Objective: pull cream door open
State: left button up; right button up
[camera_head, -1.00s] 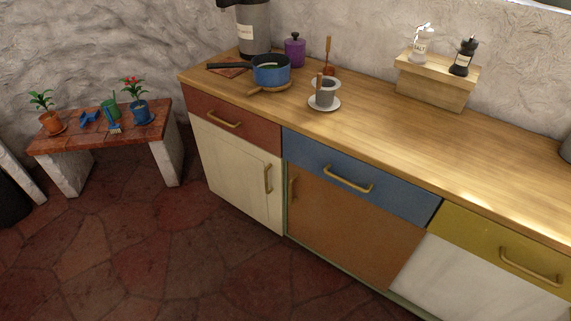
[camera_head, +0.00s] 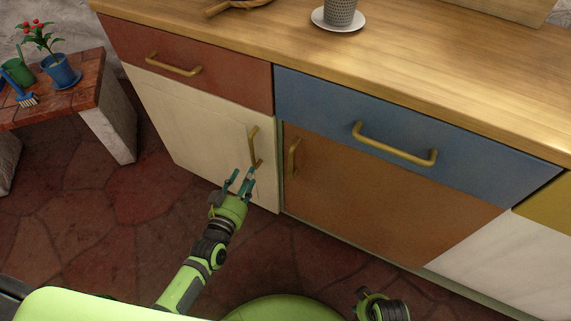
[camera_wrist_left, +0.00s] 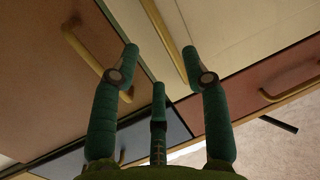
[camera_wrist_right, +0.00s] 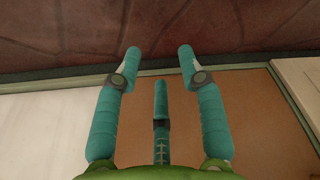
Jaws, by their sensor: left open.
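The cream door (camera_head: 190,122) is shut, below the red-brown drawer in the head view. Its upright brass handle (camera_head: 254,147) is near the door's right edge. My left gripper (camera_head: 240,173) is open, just below and in front of that handle. In the left wrist view the cream door's handle (camera_wrist_left: 163,42) shows between the spread fingertips (camera_wrist_left: 160,53); I see no closed grasp, and contact cannot be told. My right gripper (camera_wrist_right: 160,55) is open and empty in its wrist view, facing the orange-brown door and floor. Only part of the right arm's end shows in the head view.
The orange-brown door (camera_head: 370,190) with its own handle (camera_head: 292,157) is close on the right. The blue drawer (camera_head: 330,105) and red-brown drawer (camera_head: 225,75) have protruding handles. A low bench (camera_head: 90,95) with plants stands left. Stone floor (camera_head: 130,215) before the cream door is open.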

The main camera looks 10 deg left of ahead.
aim_at(253, 152)
pick_arm(q)
jog(key=w+r, duration=0.1)
jog(key=w+r+t, duration=0.1)
jog(key=shift+d+r+b, duration=0.15)
jog(key=shift+r+b, duration=0.15)
jog(key=shift+b, duration=0.1)
jog(key=w, duration=0.3)
jog(key=w+b, duration=0.1)
jog(key=w, duration=0.1)
jog(key=shift+d, duration=0.35)
jog(key=shift+w+d, duration=0.1)
jog(key=shift+w, duration=0.5)
pick_arm(e)
jog(key=r, duration=0.1)
jog(key=w+r, duration=0.2)
jog(key=shift+w+a+r, duration=0.15)
jog(key=shift+w+r, duration=0.1)
jog(key=shift+r, duration=0.05)
pick_arm(q)
grip_shut()
